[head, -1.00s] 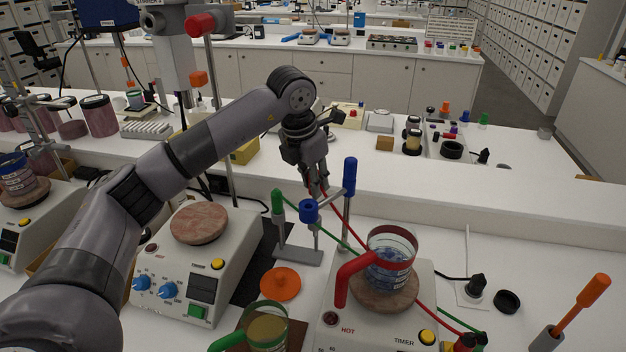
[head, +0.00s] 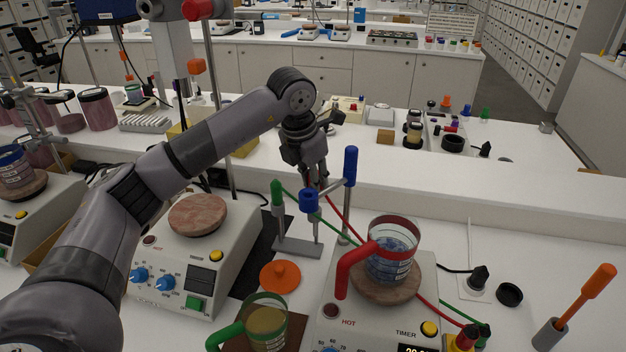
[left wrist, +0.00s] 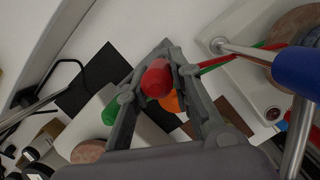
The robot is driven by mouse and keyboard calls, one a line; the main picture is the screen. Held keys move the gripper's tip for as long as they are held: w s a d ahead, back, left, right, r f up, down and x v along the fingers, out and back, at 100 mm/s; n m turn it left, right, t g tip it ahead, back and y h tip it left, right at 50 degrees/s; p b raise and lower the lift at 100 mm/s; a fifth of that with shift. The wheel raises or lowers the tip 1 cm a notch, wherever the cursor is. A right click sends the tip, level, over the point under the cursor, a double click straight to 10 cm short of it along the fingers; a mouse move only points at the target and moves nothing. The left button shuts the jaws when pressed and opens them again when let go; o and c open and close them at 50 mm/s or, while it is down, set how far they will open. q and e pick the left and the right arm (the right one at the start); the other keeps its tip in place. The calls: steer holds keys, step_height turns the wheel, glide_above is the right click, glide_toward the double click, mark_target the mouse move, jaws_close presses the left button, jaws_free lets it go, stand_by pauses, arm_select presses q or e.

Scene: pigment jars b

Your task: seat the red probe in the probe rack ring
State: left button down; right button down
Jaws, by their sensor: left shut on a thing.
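My left gripper (head: 318,184) is over the back of the probe rack, with its fingers shut on the red probe. In the left wrist view the probe's red end (left wrist: 157,78) shows between the fingertips of the left gripper (left wrist: 160,70). In the head view the fingers mostly hide the probe; a red cable slants down right from there. The probe rack (head: 298,248) has a grey base and metal posts. My right gripper is out of view.
A hotplate with a red-handled beaker (head: 392,262) stands right of the rack. Another hotplate with a bare round top (head: 198,213) is to the left. An orange lid (head: 280,275) and a green-handled beaker (head: 266,328) are in front. Red and green cables cross near the rack.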

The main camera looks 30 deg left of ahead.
arm_select(q)
steer(key=shift+f+b, duration=1.55)
steer(key=shift+f, duration=0.7)
steer(key=c, duration=1.3)
jaws_free()
steer(key=shift+r, duration=0.1)
steer(key=shift+c, duration=0.2)
steer(key=v, duration=1.2)
